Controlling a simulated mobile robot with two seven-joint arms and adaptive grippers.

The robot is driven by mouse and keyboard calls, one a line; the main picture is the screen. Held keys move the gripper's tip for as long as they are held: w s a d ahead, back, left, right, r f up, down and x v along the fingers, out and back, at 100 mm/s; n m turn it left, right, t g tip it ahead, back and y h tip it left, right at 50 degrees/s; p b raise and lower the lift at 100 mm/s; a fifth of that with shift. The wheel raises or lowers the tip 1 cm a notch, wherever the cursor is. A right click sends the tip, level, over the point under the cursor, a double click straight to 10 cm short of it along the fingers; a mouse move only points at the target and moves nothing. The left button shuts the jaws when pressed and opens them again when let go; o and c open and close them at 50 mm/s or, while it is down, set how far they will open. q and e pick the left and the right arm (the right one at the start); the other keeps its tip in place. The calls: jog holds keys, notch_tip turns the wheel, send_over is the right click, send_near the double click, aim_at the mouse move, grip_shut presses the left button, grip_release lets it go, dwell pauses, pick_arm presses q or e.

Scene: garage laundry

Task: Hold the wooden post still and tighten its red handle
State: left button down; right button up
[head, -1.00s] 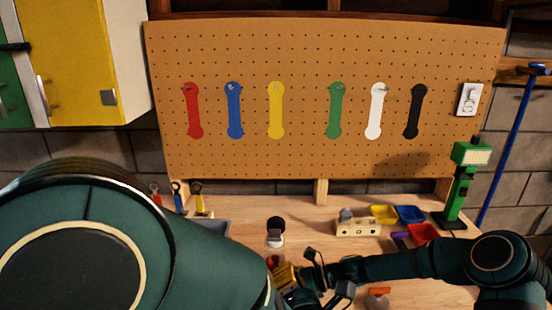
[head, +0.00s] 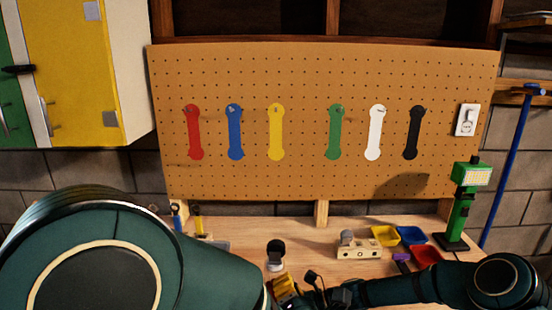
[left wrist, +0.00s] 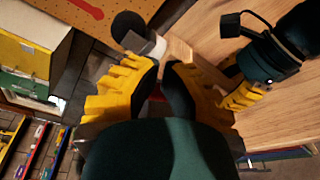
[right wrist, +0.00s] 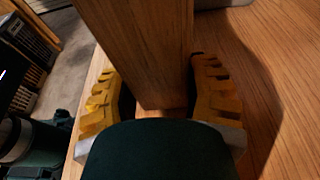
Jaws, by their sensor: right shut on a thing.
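The wooden post (right wrist: 145,45) stands between the two yellow fingers of my right gripper (right wrist: 160,90), which is shut on it. In the left wrist view, a strip of the post (left wrist: 178,50) shows beyond the fingertips, with my right gripper (left wrist: 240,95) beside it. My left gripper (left wrist: 161,66) is close to the post, its fingertips near each other with a narrow gap. A faint reddish patch shows low between these fingers, but I cannot make out the red handle. In the head view, my left gripper (head: 284,288) is at the bottom edge, partly hidden by my arm.
A dark round-topped item with a pale base (head: 276,254) stands just behind my left gripper. A wooden block with holes (head: 358,251), yellow (head: 385,236), blue (head: 411,236) and red (head: 427,255) bins and a green lamp (head: 460,205) stand right. The pegboard (head: 305,130) rises behind.

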pick_arm(q)
jog(key=shift+a+f, duration=0.35)
jog(key=shift+f, duration=0.1)
dwell(0.6)
jog(key=shift+d+f, duration=0.45)
jog(key=shift+f, duration=0.05)
dwell(0.5)
jog(key=shift+d+f, duration=0.25)
jog(key=shift+f, duration=0.45)
dwell(0.4)
jog(key=a+v, duration=0.1)
jog(key=v, duration=0.4)
jog(key=shift+s+d+f, duration=0.2)
jog(key=shift+s+d, duration=0.15)
jog(key=shift+s, duration=0.2)
